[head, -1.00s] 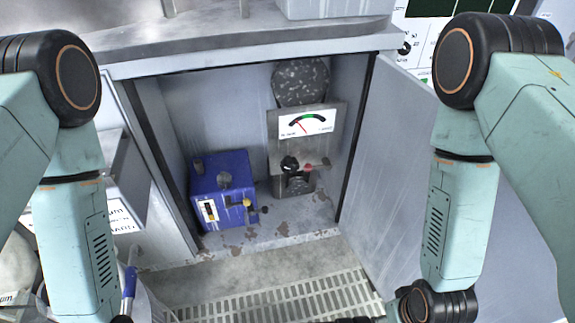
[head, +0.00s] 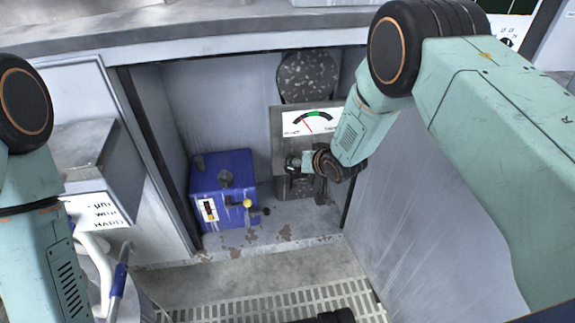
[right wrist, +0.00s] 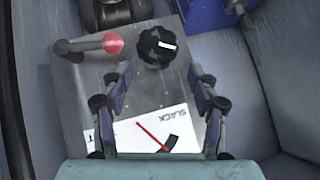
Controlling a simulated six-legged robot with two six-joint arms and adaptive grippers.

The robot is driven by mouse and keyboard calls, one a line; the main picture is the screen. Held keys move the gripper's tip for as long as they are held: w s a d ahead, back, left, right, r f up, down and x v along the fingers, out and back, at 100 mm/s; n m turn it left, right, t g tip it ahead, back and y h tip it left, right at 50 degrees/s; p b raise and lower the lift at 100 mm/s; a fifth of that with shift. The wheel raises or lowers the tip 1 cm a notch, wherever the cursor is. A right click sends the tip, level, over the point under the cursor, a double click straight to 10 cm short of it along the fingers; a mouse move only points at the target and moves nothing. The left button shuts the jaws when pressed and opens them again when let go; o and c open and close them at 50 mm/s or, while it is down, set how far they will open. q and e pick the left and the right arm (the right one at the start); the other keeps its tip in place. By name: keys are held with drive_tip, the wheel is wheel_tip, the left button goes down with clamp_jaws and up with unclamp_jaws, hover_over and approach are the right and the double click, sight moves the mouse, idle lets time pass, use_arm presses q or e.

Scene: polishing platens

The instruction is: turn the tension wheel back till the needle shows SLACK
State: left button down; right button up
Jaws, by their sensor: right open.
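The grey tension unit (head: 281,119) stands inside the open cabinet, with a white gauge (head: 295,127) on its face. The red needle (right wrist: 150,135) leans toward the SLACK side, its tip by the black arc; it is left of the green band in the head view. The tension wheel, a black knob with a white mark (right wrist: 157,46), shows in the right wrist view. My right gripper (right wrist: 160,76) is open, its fingers spread over the panel just short of the knob and apart from it. In the head view the gripper mostly hides the knob. My left gripper is out of view.
A red-tipped lever (right wrist: 112,43) sits beside the knob. A blue box (head: 224,190) with a yellow knob stands left of the unit. The cabinet walls and open door (head: 400,190) limit room at the sides. A floor grate (head: 270,308) lies in front.

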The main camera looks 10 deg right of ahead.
drive_tip(key=shift+m, duration=0.3)
drive_tip(key=b+x, duration=0.1)
drive_tip(key=x, duration=0.1)
drive_tip(key=b+x, duration=0.1)
drive_tip(key=x, duration=0.1)
drive_tip(key=b+x, duration=0.1)
drive_tip(key=x, duration=0.1)
drive_tip(key=shift+s+d+f, duration=0.15)
drive_tip(key=shift+s+f, duration=0.1)
drive_tip(key=shift+f, duration=0.1)
drive_tip(key=shift+w+f+b, duration=0.25)
drive_tip(key=shift+w+b, duration=0.1)
drive_tip(key=shift+b, duration=0.2)
drive_tip(key=shift+w+a+f, duration=0.1)
drive_tip(key=shift+w+a, duration=0.1)
drive_tip(key=shift+w, duration=0.05)
drive_tip(key=shift+s, duration=0.1)
drive_tip(key=shift+c, duration=0.5)
drive_tip(key=c, duration=0.8)
